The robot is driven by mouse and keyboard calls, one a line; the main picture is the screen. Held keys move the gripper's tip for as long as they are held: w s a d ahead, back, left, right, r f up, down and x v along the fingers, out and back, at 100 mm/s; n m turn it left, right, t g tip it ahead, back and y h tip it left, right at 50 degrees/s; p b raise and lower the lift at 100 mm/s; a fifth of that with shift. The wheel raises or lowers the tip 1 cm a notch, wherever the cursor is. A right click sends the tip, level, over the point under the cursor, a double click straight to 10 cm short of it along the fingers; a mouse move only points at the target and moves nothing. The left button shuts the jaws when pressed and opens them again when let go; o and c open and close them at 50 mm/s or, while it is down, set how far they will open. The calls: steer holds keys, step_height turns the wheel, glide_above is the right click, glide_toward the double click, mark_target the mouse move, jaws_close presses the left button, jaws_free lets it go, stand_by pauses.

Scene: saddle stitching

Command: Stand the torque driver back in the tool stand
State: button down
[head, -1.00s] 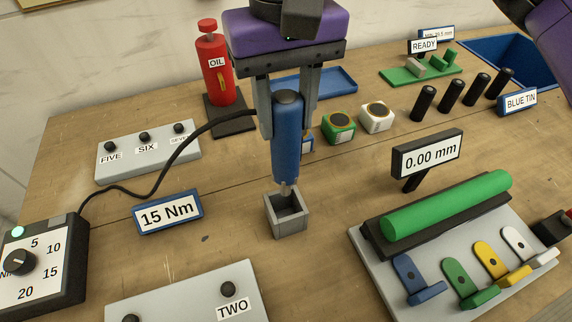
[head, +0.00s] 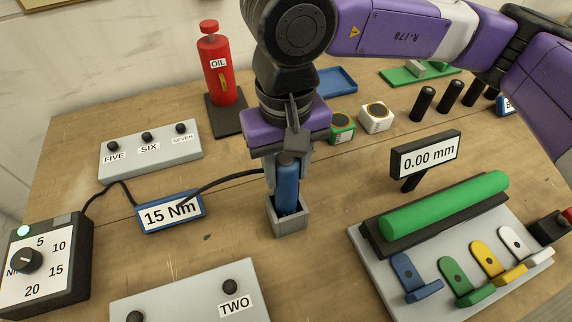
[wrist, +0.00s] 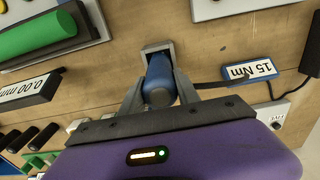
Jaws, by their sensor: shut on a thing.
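The blue torque driver (head: 288,186) stands roughly upright with its lower end inside the square grey tool stand (head: 288,222). My gripper (head: 287,172) is shut on the driver's upper part, above the stand. In the wrist view the driver (wrist: 160,82) lies between the two fingers of my gripper (wrist: 160,97), and the stand's rim (wrist: 157,47) shows around its far end. The driver's tip is hidden inside the stand. A black cable runs from the driver to the left.
The 15 Nm sign (head: 170,212) stands left of the stand, with the cable passing over it. The dial box (head: 40,265) is farther left. The TWO plate (head: 190,292) is in front. The 0.00 mm display (head: 426,155) and green roller (head: 445,205) are at right.

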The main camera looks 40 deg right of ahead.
steer(key=shift+f+b, duration=0.2)
steer(key=shift+b, duration=0.15)
steer(key=c, duration=0.9)
jaws_free()
steer(key=shift+r, duration=0.1)
steer(key=shift+r, duration=0.1)
steer(key=shift+r+p, duration=0.2)
steer(key=shift+p, duration=0.3)
step_height(320, 180, up, 12)
steer(key=shift+f+b, duration=0.15)
steer(key=shift+b, duration=0.55)
